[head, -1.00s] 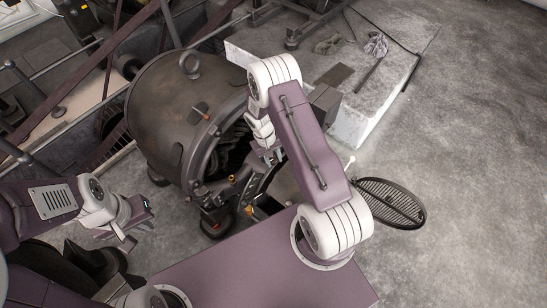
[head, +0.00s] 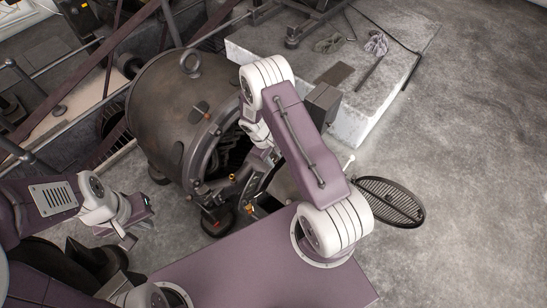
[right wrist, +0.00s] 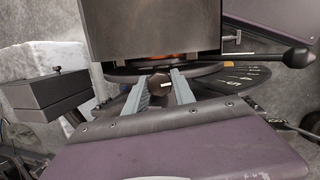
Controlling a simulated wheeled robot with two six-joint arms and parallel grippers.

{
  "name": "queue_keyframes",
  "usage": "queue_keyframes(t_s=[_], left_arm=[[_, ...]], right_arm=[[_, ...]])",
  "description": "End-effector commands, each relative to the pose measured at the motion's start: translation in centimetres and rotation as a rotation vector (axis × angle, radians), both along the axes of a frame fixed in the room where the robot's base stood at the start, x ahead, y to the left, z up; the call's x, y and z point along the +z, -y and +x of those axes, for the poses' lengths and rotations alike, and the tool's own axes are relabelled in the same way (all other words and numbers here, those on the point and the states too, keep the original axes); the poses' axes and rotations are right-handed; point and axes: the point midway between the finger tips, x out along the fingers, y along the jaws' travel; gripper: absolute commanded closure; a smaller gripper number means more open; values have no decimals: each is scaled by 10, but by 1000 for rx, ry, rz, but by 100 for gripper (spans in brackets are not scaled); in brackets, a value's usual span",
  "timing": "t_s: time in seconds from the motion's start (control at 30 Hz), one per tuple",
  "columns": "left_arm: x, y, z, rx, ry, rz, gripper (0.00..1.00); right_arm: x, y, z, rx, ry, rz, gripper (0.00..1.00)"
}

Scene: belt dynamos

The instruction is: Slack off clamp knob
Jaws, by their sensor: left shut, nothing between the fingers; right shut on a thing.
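The clamp knob (right wrist: 159,86) is a small dark brown knob with a pale mark, at the centre of the right wrist view. In the head view my right arm reaches to the front of the big dynamo (head: 165,105) and mostly hides the knob and fingers. My left gripper (head: 138,221) is shut and empty, over the floor at lower left, apart from the dynamo.
A black lever with a ball end (right wrist: 296,57) sticks out right of the knob, above a graduated plate (right wrist: 237,78). A round grate (head: 390,203) lies at right on the floor. A pale slab (head: 370,115) stands behind my right arm. Floor at far right is clear.

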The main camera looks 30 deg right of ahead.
Motion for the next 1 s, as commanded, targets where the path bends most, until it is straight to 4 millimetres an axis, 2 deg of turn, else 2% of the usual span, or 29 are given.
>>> queue_keyframes(t_s=[0.37, 0.4, 0.43, 0.77, 0.87, 1.0], left_arm=[[0, 0, 0, 0, 0, 0, 100], [0, 0, 0, 0, 0, 0, 100], [0, 0, 0, 0, 0, 0, 100], [2, 0, 0, 0, 0, 0, 100], [7, 0, 0, 0, 0, 0, 100], [14, 0, 0, 0, 0, 0, 100]], right_arm=[[0, 0, 1, 4, 0, 0, 100], [0, 0, 1, 4, 0, 0, 67], [0, 0, 1, 3, 1, 0, 62], [4, -1, 1, 2, 2, 0, 62], [21, -5, 3, 4, 5, 0, 62], [53, -13, 6, 4, 5, 0, 62]])
